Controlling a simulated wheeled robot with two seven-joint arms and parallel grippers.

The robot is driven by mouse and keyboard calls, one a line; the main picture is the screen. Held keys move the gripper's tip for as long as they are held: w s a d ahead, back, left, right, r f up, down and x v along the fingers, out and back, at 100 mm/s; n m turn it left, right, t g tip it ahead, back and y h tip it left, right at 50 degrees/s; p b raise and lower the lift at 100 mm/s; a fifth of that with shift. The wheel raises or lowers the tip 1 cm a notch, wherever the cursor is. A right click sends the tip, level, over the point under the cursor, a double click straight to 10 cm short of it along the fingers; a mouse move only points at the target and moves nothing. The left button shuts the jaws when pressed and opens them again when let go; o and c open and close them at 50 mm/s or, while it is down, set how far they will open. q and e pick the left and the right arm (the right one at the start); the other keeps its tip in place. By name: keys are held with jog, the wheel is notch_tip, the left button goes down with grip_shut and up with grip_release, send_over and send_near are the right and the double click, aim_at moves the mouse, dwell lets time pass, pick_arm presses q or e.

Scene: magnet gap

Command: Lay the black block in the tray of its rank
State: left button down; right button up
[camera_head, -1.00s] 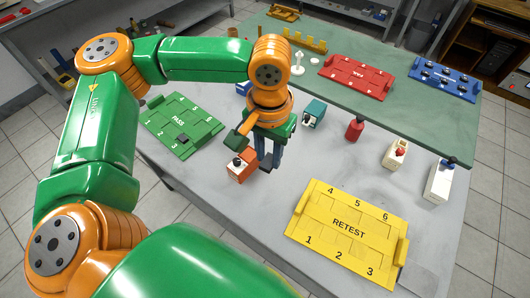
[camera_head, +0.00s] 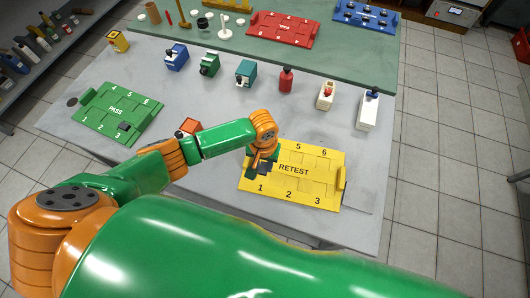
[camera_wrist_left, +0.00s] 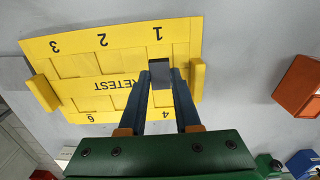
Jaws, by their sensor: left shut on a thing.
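My left gripper (camera_head: 258,170) is over the left end of the yellow RETEST tray (camera_head: 318,173), fingers pointing down. In the left wrist view the gripper (camera_wrist_left: 161,80) is shut on the black block (camera_wrist_left: 160,73), which shows dark grey between the fingertips, close to number 1 of the yellow tray (camera_wrist_left: 125,45). I cannot tell whether the block touches the tray. The arm and gripper hide the tray's number 4 corner in the head view. The green PASS tray (camera_head: 115,110) lies at left with another dark block near its number 3. My right gripper is not in view.
An orange-red box (camera_head: 188,127) stands between the green and yellow trays, partly behind my arm. The red tray (camera_head: 283,29) and blue tray (camera_head: 365,15) lie on the green mat.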

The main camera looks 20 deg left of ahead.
aim_at(263, 169)
pick_arm(q)
jog(key=shift+r+p, duration=0.1)
jog(key=shift+p, duration=0.25)
notch_tip(263, 169, down, 4)
jog(key=b, duration=0.3)
jog(key=shift+s, duration=0.1)
jog(key=shift+f+b, duration=0.6)
jog(key=shift+f, duration=0.35)
jog(key=shift+f, duration=0.15)
jog(key=c, duration=0.5)
grip_release()
jog(key=shift+c, duration=0.2)
jog(key=c, duration=0.5)
